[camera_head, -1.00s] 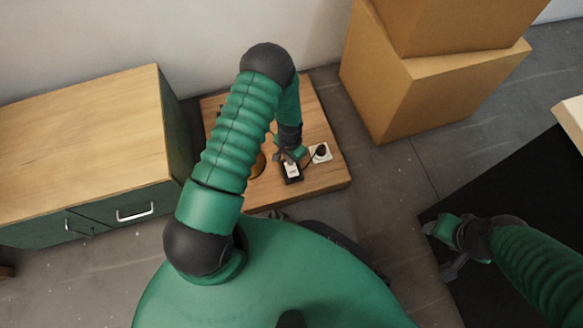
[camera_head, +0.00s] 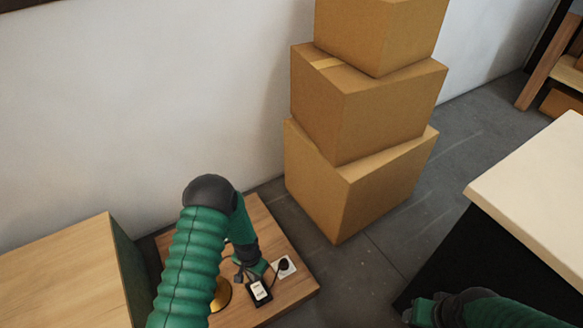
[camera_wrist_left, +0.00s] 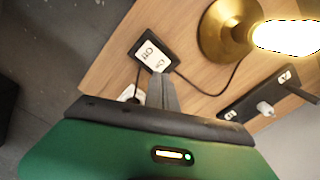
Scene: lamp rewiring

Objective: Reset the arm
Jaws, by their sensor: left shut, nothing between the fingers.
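My left arm comes in from the left in the head view and reaches down over a low wooden board (camera_head: 291,295). Its gripper (camera_head: 243,274) is just above the board, beside a black box with a white label (camera_head: 259,291). In the left wrist view the left gripper (camera_wrist_left: 161,88) shows its fingers shut and empty, with the black box (camera_wrist_left: 153,53) just beyond the tips. I cannot tell whether they touch. My right gripper (camera_head: 420,313) is at the bottom right of the head view, partly cut off, and its jaws cannot be made out.
A brass lamp base (camera_wrist_left: 226,30) with a lit bulb (camera_wrist_left: 290,38) and a black power strip (camera_wrist_left: 262,100) are on the board. A white socket plate (camera_head: 286,266) holds a black plug. A wooden cabinet (camera_head: 70,268), stacked cardboard boxes (camera_head: 350,185) and a pale tabletop (camera_head: 540,195) stand around.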

